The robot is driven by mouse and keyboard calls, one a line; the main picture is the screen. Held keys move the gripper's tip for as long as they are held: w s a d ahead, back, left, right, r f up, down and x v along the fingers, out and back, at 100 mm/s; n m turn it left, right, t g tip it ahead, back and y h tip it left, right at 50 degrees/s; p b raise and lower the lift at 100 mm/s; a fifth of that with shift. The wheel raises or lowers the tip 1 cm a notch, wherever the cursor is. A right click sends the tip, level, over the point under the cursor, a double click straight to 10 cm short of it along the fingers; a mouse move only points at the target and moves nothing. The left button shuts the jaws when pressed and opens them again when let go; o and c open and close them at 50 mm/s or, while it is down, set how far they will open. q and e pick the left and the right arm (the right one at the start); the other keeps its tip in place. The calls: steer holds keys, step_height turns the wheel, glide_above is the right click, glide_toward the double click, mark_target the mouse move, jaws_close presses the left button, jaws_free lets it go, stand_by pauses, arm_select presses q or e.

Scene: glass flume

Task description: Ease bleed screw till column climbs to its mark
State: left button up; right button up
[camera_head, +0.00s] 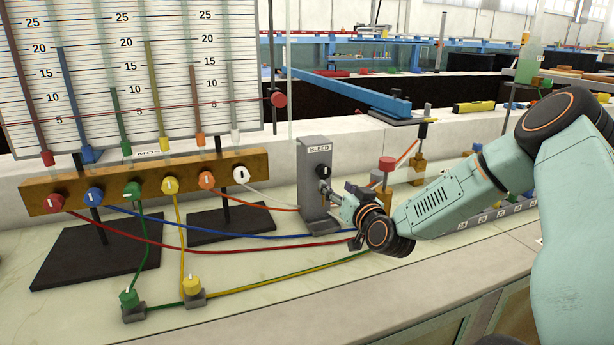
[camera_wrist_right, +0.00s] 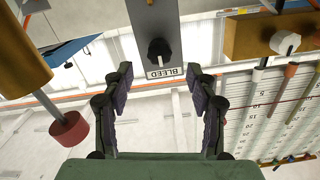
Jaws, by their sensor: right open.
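The grey bleed block (camera_head: 317,205) stands upright on the bench with a BLEED label and a black bleed screw knob (camera_head: 323,171) on its front. The knob also shows in the right wrist view (camera_wrist_right: 159,50), where the label is upside down. My right gripper (camera_head: 330,192) is in front of the block, slightly below the knob. Its two fingers (camera_wrist_right: 160,85) are spread apart with nothing between them, and the knob lies beyond their tips. Coloured columns stand before the scale board (camera_head: 120,70) at different heights, with a red line across it. My left gripper is out of view.
A brass manifold (camera_head: 150,180) with several coloured knobs stands left of the bleed block. Coloured tubes (camera_head: 270,237) run over the bench. A red-capped post (camera_head: 387,164) stands close behind my right wrist.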

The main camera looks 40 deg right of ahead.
mark_target(325, 174)
steer(key=w+b, duration=0.1)
steer(key=w+r+b, duration=0.1)
steer(key=shift+w+d, duration=0.15)
steer(key=shift+w, duration=0.15)
steer(key=w, duration=0.1)
steer(key=w+d+b, duration=0.1)
steer(key=w+d, duration=0.1)
steer(key=w, duration=0.1)
steer(key=shift+d+f+b, duration=0.1)
steer(key=shift+f+b, duration=0.3)
steer(key=shift+w+a+r, duration=0.25)
steer(key=shift+w+r, duration=0.1)
steer(key=shift+w+d+f, duration=0.1)
steer(key=shift+d+f, duration=0.1)
steer(key=shift+d, duration=0.15)
steer(key=shift+a+r, duration=0.15)
steer(key=shift+a, duration=0.1)
steer(key=c, duration=0.4)
steer(key=shift+d, duration=0.15)
steer(key=c, duration=0.5)
steer(key=shift+c, duration=1.2)
steer(key=n+p, duration=0.2)
steer(key=p, duration=0.1)
steer(key=shift+n+p, duration=0.7)
steer(key=shift+n, duration=0.2)
